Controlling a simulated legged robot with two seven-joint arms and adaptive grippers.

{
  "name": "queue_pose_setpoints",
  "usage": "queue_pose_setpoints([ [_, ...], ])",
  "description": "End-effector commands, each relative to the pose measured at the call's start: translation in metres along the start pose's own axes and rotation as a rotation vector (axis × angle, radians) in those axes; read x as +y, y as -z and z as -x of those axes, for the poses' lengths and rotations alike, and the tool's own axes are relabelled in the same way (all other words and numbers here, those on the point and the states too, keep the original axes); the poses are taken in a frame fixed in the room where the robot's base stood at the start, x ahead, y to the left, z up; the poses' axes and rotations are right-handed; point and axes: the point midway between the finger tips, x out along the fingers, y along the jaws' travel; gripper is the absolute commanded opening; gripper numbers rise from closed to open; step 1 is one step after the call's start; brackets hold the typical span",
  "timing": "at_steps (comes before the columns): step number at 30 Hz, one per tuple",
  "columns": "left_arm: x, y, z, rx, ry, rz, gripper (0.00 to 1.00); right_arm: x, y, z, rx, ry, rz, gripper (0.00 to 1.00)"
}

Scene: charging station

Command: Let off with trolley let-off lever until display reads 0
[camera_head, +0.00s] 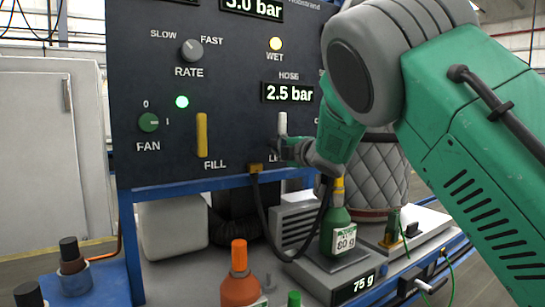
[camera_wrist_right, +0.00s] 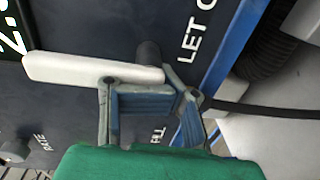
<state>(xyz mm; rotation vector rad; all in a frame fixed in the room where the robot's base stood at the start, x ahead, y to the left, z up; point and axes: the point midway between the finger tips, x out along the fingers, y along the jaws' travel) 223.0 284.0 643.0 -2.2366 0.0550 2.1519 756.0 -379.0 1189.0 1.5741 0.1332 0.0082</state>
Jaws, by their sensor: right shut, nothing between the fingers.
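The white let-off lever (camera_head: 282,123) stands upright on the dark panel (camera_head: 140,75), under the HOSE display (camera_head: 289,93), which reads 2.5 bar. The lever also shows in the right wrist view (camera_wrist_right: 75,69), beside the partly hidden LET O... label (camera_wrist_right: 195,30). My right gripper (camera_head: 278,151) is at the lever's lower end, shut with nothing between its fingers. In the wrist view its blue fingers (camera_wrist_right: 147,88) lie close against that end; I cannot tell whether they touch it. My left gripper is out of view.
A yellow FILL lever (camera_head: 202,134) is left of the white one. A black hose (camera_head: 263,210) hangs from the panel. Below are a green bottle (camera_head: 335,236) on a scale reading 75 g (camera_head: 356,286) and an orange bottle (camera_head: 240,285). A quilted grey cylinder (camera_head: 376,175) stands behind my arm.

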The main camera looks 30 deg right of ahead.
Motion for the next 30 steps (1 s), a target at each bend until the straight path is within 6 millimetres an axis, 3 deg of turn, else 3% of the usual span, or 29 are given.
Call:
queue_pose_setpoints([
  [1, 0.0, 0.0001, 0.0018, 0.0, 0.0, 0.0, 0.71, 0.0553, -0.0096, 0.0069, -0.015, -0.093, 0.016, 0.0],
  [14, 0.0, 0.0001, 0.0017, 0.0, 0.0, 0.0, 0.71, 0.0571, -0.0049, 0.0063, -0.015, -0.093, 0.026, 0.0],
  [15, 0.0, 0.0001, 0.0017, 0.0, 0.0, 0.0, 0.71, 0.0573, -0.0045, 0.0062, -0.014, -0.092, 0.027, 0.06],
  [21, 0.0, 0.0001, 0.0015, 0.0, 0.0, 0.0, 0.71, 0.0562, -0.003, 0.0046, -0.014, -0.09, 0.029, 0.76],
  [23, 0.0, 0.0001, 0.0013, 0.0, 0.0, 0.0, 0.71, 0.0556, -0.0028, 0.0038, -0.014, -0.089, 0.029, 0.94],
  [30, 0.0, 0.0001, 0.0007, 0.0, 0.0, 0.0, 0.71, 0.0535, -0.0029, 0.0012, -0.015, -0.086, 0.029, 0.96],
])
